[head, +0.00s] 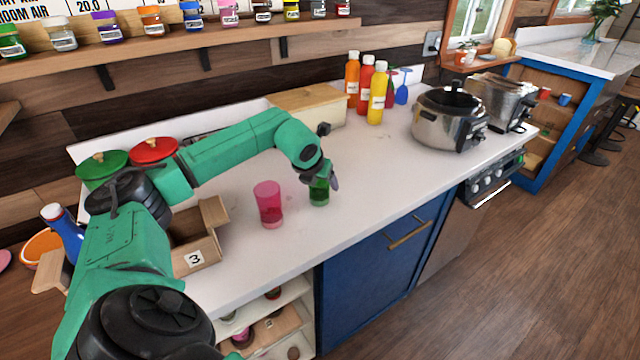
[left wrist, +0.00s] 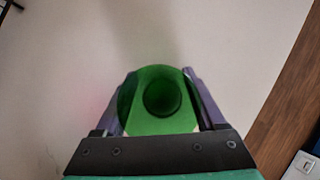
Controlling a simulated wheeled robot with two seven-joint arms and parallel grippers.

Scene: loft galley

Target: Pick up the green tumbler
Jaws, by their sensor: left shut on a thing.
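The green tumbler (head: 319,191) stands on or just above the white counter, right of the pink tumbler; I cannot tell whether its base touches. My left gripper (head: 328,182) reaches it from above, with its fingers on either side of the upper part. In the left wrist view the green tumbler (left wrist: 160,98) fills the space between the two fingers of my left gripper (left wrist: 160,100), which is shut on it. The gripper hides part of the tumbler's rim. My right gripper is not in view.
The pink tumbler (head: 268,204) stands close on the left. Sauce bottles (head: 376,97), a wooden-lidded bin (head: 308,103) and a steel cooker (head: 447,118) stand behind and right. The counter (head: 385,175) right of the green tumbler is clear.

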